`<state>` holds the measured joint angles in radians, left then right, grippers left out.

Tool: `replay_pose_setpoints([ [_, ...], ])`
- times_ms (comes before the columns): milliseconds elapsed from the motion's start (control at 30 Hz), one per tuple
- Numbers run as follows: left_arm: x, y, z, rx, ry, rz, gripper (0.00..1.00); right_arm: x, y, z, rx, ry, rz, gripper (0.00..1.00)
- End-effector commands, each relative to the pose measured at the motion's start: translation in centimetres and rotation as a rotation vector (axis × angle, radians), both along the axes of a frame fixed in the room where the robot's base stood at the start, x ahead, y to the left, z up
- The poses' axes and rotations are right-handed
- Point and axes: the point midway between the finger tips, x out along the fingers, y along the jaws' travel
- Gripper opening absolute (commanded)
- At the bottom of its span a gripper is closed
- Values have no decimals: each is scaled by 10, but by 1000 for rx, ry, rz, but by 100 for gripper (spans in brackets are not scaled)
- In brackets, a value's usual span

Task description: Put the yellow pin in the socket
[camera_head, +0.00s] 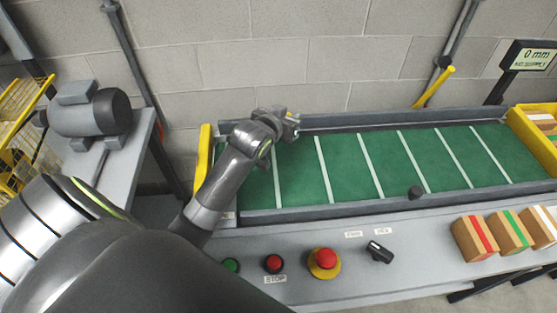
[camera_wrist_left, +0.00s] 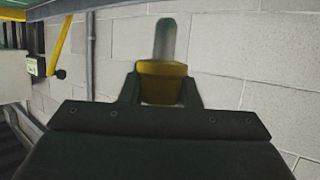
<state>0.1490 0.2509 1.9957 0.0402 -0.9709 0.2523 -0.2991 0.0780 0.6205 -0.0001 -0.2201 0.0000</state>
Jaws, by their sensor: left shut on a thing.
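My left gripper (camera_head: 289,122) is above the left part of the green conveyor in the head view, near its back rail. In the left wrist view the gripper (camera_wrist_left: 161,92) is shut on the yellow pin (camera_wrist_left: 162,70). The pin has a yellow block-like body between the fingers and a rounded grey-green metal tip (camera_wrist_left: 165,38) pointing away from the gripper. The pin cannot be made out in the head view. I cannot identify the socket in either view. My right gripper is not in view.
The green conveyor (camera_head: 351,162) has white cross lines and grey rails. A front panel (camera_head: 335,285) carries a red emergency button (camera_head: 325,258) and other controls. Several striped boxes (camera_head: 474,239) stand at right. A motor (camera_head: 90,109) sits at left. A block wall (camera_head: 310,60) is behind.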

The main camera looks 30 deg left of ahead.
Motion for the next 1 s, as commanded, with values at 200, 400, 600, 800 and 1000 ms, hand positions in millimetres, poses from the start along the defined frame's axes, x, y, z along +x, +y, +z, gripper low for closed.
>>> replay_pose_setpoints([
  [200,7,32,-28,-10,1,21,6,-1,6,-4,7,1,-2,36],
  [400,7,34,-63,-16,4,26,6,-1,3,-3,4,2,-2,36],
  [600,7,34,-88,-14,0,24,6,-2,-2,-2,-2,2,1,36],
  [800,7,34,-113,-13,2,25,6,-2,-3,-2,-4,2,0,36],
  [1000,7,33,-127,-12,-2,23,6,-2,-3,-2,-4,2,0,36],
])
